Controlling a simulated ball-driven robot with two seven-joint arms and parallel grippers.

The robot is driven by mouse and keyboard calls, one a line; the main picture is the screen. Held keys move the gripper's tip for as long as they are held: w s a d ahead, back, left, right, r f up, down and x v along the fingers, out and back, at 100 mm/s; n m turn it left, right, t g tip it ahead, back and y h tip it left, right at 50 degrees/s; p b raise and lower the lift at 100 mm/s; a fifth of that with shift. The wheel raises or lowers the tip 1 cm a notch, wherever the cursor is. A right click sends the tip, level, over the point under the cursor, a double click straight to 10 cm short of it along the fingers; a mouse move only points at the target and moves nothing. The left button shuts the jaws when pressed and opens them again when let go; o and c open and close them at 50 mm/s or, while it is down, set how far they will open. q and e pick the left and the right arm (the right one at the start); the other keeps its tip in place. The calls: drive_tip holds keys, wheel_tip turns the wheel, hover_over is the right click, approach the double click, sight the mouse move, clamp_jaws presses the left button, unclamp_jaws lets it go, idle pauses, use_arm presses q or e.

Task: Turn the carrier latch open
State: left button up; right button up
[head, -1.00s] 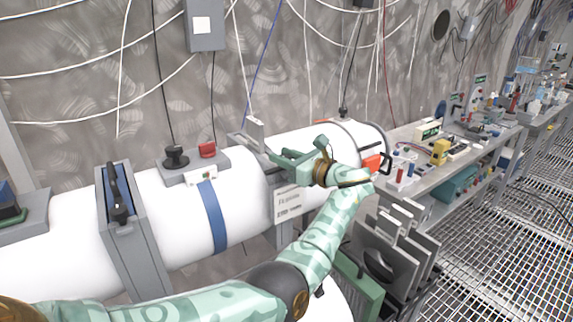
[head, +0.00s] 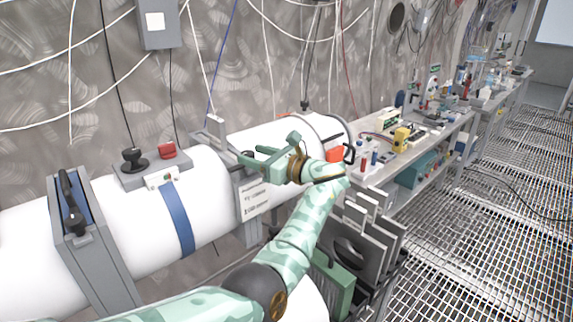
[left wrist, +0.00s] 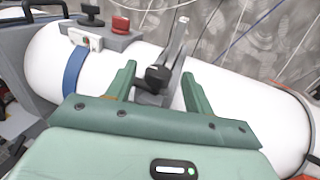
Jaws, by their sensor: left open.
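A grey bracket with an upright plate (head: 214,129) sits on the white pipe (head: 215,190). In the left wrist view a dark knob (left wrist: 158,76) and a pale upright lever (left wrist: 178,40) show on this bracket; they look like the latch, but I cannot tell for certain. My left gripper (head: 254,155) is open over the pipe beside the bracket. In the left wrist view the knob appears between its fingers (left wrist: 158,71); contact cannot be made out. My right gripper is not in view.
A grey frame with a black handle (head: 70,203) stands around the pipe at left. A red button (head: 167,151) and black knob (head: 134,160) sit on top. Grey panels (head: 362,235) stand below my forearm.

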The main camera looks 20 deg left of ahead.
use_arm(q)
drive_tip(key=s+d+b, duration=0.1)
drive_tip(key=d, duration=1.2)
drive_tip(key=shift+s+d+b, duration=0.25)
drive_tip(key=shift+b, duration=0.05)
